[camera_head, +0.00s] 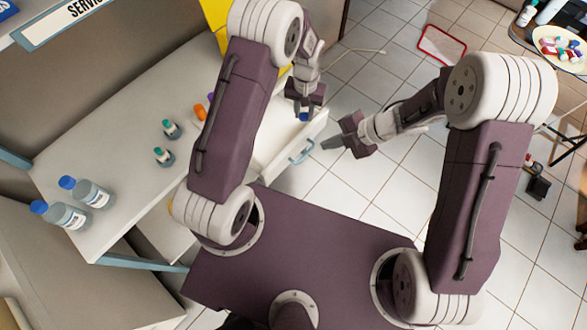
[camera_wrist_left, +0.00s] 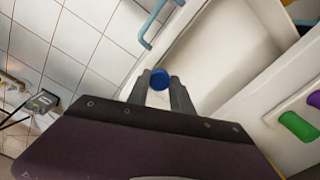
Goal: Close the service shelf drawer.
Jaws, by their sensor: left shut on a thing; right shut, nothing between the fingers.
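The service shelf drawer (camera_head: 275,150) is pulled out from under the shelf top, with a light blue handle (camera_head: 302,153) on its front. In the left wrist view its pale interior (camera_wrist_left: 225,50) looks bare where visible, and the handle (camera_wrist_left: 147,30) shows at the top. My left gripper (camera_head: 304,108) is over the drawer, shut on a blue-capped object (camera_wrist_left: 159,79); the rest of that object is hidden. My right gripper (camera_head: 328,143) is shut and empty, just right of the handle; I cannot tell whether it touches.
Two blue-capped bottles (camera_head: 85,190), small green-capped bottles (camera_head: 164,156) and an orange item (camera_head: 200,112) stand on the shelf top (camera_head: 110,150). A red-edged tray (camera_head: 441,46) lies on the tiled floor.

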